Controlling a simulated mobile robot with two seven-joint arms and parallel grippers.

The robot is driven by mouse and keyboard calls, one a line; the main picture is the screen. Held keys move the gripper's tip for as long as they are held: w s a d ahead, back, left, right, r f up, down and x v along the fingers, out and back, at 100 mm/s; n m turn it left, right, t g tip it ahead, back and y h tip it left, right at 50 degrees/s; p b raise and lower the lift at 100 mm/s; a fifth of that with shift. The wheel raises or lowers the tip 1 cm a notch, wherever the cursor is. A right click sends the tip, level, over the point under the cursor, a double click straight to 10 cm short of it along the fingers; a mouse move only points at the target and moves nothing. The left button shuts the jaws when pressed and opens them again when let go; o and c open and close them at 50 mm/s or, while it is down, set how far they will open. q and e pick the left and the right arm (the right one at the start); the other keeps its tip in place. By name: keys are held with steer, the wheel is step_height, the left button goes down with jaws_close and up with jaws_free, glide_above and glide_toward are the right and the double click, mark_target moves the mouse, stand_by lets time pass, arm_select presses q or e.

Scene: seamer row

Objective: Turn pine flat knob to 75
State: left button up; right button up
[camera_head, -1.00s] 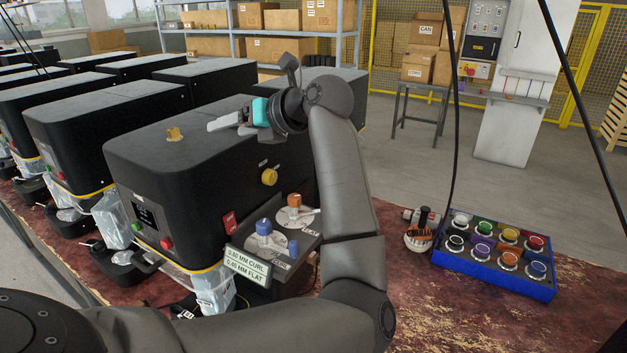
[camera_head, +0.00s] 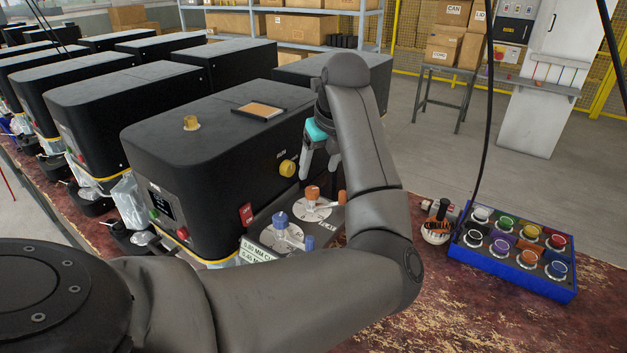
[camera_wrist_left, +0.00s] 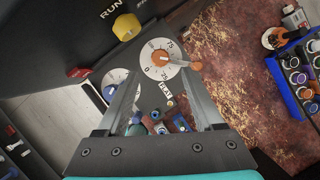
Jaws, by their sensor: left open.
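The flat knob, an orange hub with an orange-tipped lever on a white dial (camera_head: 313,210), sits on the panel at the front right of the black machine (camera_head: 215,150). In the left wrist view the dial (camera_wrist_left: 152,70) has a FLAT label below it, and its lever tip (camera_wrist_left: 195,66) points right; the exact reading is too small to tell. My left gripper (camera_head: 318,172) points down just above the dial. In the left wrist view its two fingers (camera_wrist_left: 160,82) are apart, with nothing between them held. My right gripper is not visible.
The blue curl knob (camera_head: 281,219) stands beside the flat dial. A yellow RUN knob (camera_head: 288,168) juts from the machine side. A wooden plaque (camera_head: 260,111) lies on top. A blue tray (camera_head: 483,263) of coloured jars and a stamp-like tool (camera_head: 437,225) stand to the right.

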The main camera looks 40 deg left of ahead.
mark_target(312, 189)
arm_select(q)
steer(key=p+x, duration=0.1)
steer(key=x, duration=0.6)
steer(key=shift+a+f, duration=0.1)
steer(key=shift+f, duration=0.1)
steer(key=shift+c, duration=0.4)
jaws_close()
